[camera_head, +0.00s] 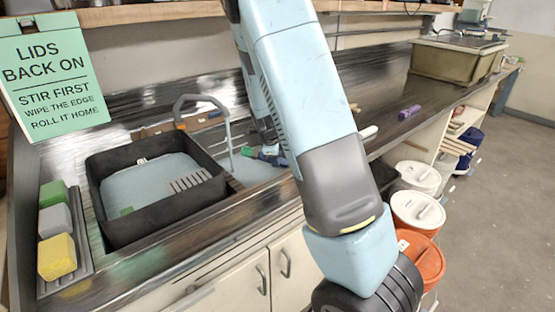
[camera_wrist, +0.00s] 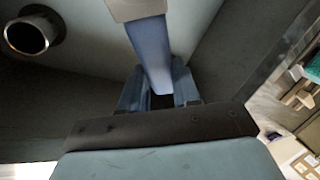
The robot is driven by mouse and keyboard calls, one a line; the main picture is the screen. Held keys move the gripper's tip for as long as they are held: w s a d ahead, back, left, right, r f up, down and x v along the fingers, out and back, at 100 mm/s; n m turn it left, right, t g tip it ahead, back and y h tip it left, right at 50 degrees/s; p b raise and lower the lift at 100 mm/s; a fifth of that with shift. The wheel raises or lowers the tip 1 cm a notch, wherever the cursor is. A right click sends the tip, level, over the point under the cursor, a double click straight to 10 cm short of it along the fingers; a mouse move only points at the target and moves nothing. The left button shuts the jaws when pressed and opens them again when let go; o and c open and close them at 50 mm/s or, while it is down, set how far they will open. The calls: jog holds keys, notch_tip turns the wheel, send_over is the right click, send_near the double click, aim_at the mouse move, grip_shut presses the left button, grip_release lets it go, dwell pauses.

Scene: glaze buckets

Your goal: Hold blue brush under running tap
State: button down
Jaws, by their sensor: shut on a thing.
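The grey curved tap (camera_head: 203,99) arches over the sink (camera_head: 258,171) in the head view. A thin pale streak runs down from its end; it looks like water. In the wrist view my gripper (camera_wrist: 158,92) is shut on the blue brush (camera_wrist: 152,55), whose flat blue handle lies between the fingers. Its grey metal collar (camera_wrist: 138,8) is at the top edge and its bristles are out of frame. In the head view my arm hides much of the sink; small blue and green parts show near the gripper, too small to tell apart.
A black tub (camera_head: 175,222) with greyish water stands left of the sink. Green, grey and yellow sponges (camera_head: 57,257) lie on a rack beside it. A purple object (camera_head: 409,112) lies on the counter at right. Lidded buckets (camera_head: 418,211) stand below. A round metal ring (camera_wrist: 28,36) shows in the wrist view.

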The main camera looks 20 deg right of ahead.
jog(key=w+a+f, duration=0.2)
jog(key=w, duration=1)
jog(key=shift+f, duration=0.2)
dwell(0.4)
jog(key=shift+a, duration=0.1)
dwell(0.5)
jog(key=shift+w+d, duration=0.1)
jog(key=shift+d, duration=0.5)
jog(key=shift+a, duration=0.25)
jog(key=shift+a, duration=0.4)
jog(key=s+d, duration=0.1)
jog(key=s, duration=0.7)
jog(key=shift+d, duration=0.3)
dwell(0.4)
